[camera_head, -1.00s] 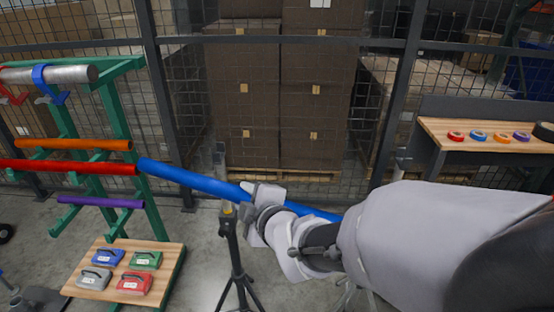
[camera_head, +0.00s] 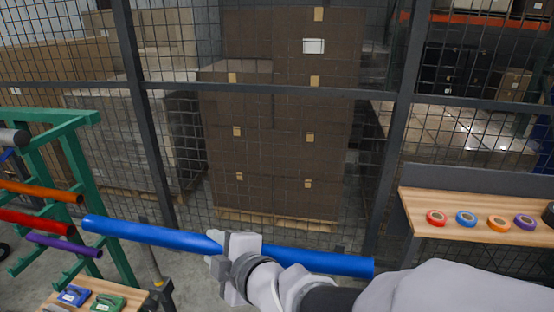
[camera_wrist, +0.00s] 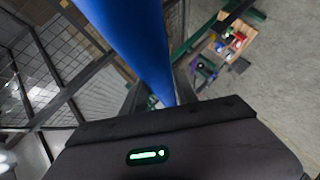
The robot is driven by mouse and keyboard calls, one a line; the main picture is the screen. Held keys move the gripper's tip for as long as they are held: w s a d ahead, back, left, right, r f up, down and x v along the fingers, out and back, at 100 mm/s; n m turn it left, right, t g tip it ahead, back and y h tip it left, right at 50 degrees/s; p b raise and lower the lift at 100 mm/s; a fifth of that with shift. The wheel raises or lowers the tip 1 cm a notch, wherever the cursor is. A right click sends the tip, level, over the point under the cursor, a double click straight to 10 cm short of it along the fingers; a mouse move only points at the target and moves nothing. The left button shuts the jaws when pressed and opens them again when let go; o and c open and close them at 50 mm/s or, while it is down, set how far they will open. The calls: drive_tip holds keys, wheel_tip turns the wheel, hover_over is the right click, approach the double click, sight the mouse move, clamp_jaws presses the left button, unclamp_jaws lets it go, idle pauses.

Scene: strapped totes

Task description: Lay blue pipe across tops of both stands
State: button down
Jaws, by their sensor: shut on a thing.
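The blue pipe (camera_head: 160,234) is held in the air, nearly level across the head view, its right end slightly lower. My gripper (camera_head: 226,244) is shut on it near its middle. In the wrist view the pipe (camera_wrist: 130,40) runs from the top edge down to the gripper's dark body. The head of one stand (camera_head: 159,291) shows at the bottom of the head view, below the pipe's left part and apart from it in the picture. Its legs are out of frame. I cannot make out the second stand.
A green rack (camera_head: 65,121) with orange, red and purple pipes stands at left. Below it is a wooden board with blue and green blocks (camera_head: 107,303). A wooden shelf (camera_head: 450,230) with several tape rolls is at right. A mesh fence and stacked boxes (camera_head: 270,140) stand behind.

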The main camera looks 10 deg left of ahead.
drive_tip(key=w+p, duration=0.5)
drive_tip(key=w, duration=0.3)
wheel_tip(320, 180, down, 7)
drive_tip(key=b, duration=0.8)
drive_tip(key=shift+w+d+b, duration=0.2)
drive_tip(key=shift+d+b, duration=0.15)
drive_tip(key=shift+d, duration=0.05)
drive_tip(key=c, duration=0.9)
unclamp_jaws()
drive_tip(key=shift+o, duration=0.2)
